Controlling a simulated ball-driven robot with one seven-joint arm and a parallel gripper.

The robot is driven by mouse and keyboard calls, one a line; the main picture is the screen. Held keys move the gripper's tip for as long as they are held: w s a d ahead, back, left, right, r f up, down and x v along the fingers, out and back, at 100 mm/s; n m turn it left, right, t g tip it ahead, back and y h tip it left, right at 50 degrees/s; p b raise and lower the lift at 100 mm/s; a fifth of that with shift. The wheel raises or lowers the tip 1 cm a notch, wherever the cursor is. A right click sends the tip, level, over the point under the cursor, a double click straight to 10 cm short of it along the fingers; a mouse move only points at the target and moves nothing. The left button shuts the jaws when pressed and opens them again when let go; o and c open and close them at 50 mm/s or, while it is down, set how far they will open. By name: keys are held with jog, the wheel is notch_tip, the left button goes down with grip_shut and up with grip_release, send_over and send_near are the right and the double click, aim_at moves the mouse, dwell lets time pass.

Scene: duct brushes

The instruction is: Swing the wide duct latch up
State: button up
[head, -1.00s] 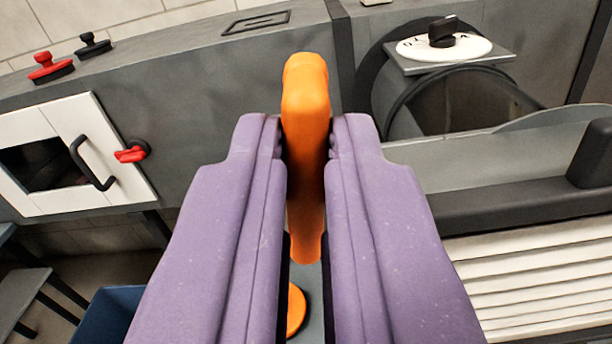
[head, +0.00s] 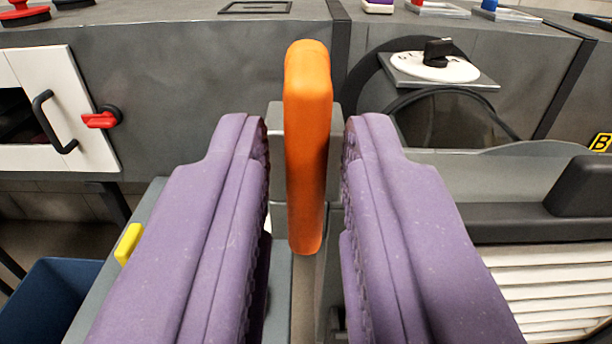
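The orange latch lever (head: 307,150) stands upright in front of the grey duct wall, in the middle of the head view. I take it to be the wide duct latch. Its long bar points up, and its rounded lower end hangs between my fingers. My gripper (head: 306,135) has its two purple fingers on either side of the bar. A gap shows on both sides, so it is open and not clamped on the lever. The lever's pivot is hidden from view.
A white door (head: 70,110) with a red latch (head: 101,119) is at left. A round duct opening (head: 455,120) under a black-knobbed dial (head: 437,66) is at right. A dark rail (head: 500,222) and white slats (head: 555,290) lie below. A blue bin (head: 45,300) stands lower left.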

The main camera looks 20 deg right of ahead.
jog(key=shift+o, duration=0.9)
jog(key=shift+r, duration=0.1)
jog(key=p+v, duration=0.1)
jog(key=v, duration=0.6)
jog(key=shift+s+p, duration=0.3)
jog(key=shift+s, duration=0.05)
jog(key=shift+a, duration=0.1)
